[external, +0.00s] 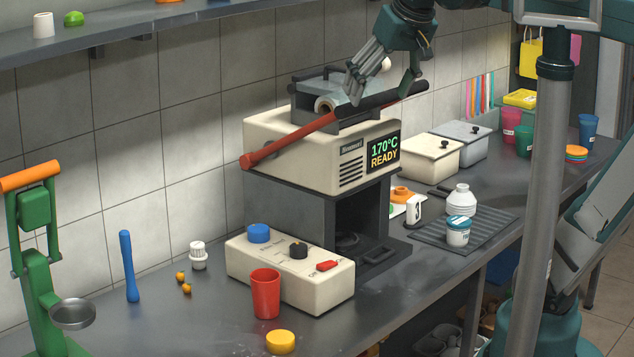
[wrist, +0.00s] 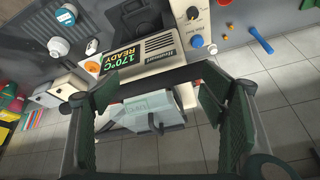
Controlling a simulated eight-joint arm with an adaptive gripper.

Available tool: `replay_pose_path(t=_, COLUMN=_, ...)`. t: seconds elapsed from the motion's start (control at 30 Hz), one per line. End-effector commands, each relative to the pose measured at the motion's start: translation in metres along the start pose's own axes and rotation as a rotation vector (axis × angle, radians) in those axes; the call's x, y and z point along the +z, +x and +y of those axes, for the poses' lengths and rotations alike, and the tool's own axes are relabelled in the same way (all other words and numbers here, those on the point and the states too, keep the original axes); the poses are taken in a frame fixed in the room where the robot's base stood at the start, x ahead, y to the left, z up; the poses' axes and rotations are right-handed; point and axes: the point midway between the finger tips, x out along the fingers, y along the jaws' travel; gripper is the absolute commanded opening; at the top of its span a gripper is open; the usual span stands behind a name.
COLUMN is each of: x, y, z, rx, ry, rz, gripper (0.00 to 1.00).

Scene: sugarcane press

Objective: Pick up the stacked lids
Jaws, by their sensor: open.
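A small stack of flat coloured discs (external: 576,153), orange on top, sits at the far right end of the counter and looks like lids. A white ribbed stack (external: 460,200), possibly domed lids, stands on the dark ridged mat behind a white jar with a blue top (external: 458,231). The white ribbed stack also shows at the upper left of the wrist view (wrist: 57,47). My gripper (external: 382,92) is open and empty, high above the press and left of both stacks. In the wrist view its fingers (wrist: 157,98) are spread wide over the press top. I cannot make out the coloured discs there.
The cream press (external: 318,150) with its long red-and-black handle (external: 295,138) stands directly below my gripper. Two lidded boxes (external: 432,157) stand right of it. Coloured cups (external: 588,128) stand near the disc stack. A control box (external: 290,272) and red cup (external: 265,292) are in front.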

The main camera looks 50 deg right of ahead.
Motion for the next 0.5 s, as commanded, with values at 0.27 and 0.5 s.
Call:
replay_pose_path(t=0.27, x=-0.052, y=0.006, z=0.037, rx=0.051, ry=0.161, rz=-0.051, gripper=0.71)
replay_pose_path(t=0.5, x=-0.092, y=0.015, z=0.073, rx=0.093, ry=0.3, rz=-0.092, gripper=0.71)
